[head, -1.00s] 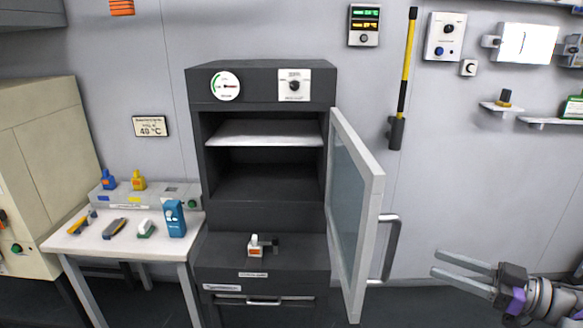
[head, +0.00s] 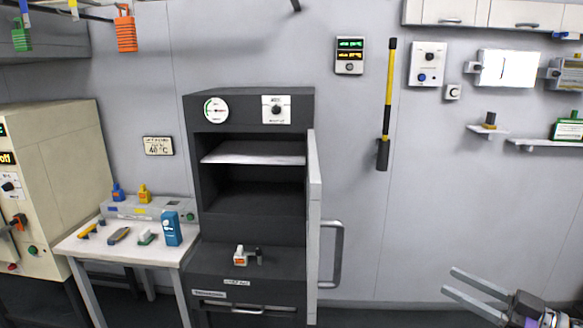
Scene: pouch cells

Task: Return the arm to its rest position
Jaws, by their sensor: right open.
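My right gripper (head: 474,293) is at the lower right of the head view. Its two long grey fingers point left and stand apart with nothing between them. It is well to the right of the dark oven cabinet (head: 250,226) and its door. The cabinet door (head: 314,220) stands open, seen nearly edge-on, with its handle (head: 335,255) on the right side. The cabinet's shelf (head: 255,158) looks empty. My left gripper is not in view.
A white table (head: 150,254) with several small tools and a blue device (head: 172,228) stands left of the cabinet. A beige machine (head: 60,190) is at the far left. Small wall shelves (head: 545,143) are at the right. The wall between door and gripper is clear.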

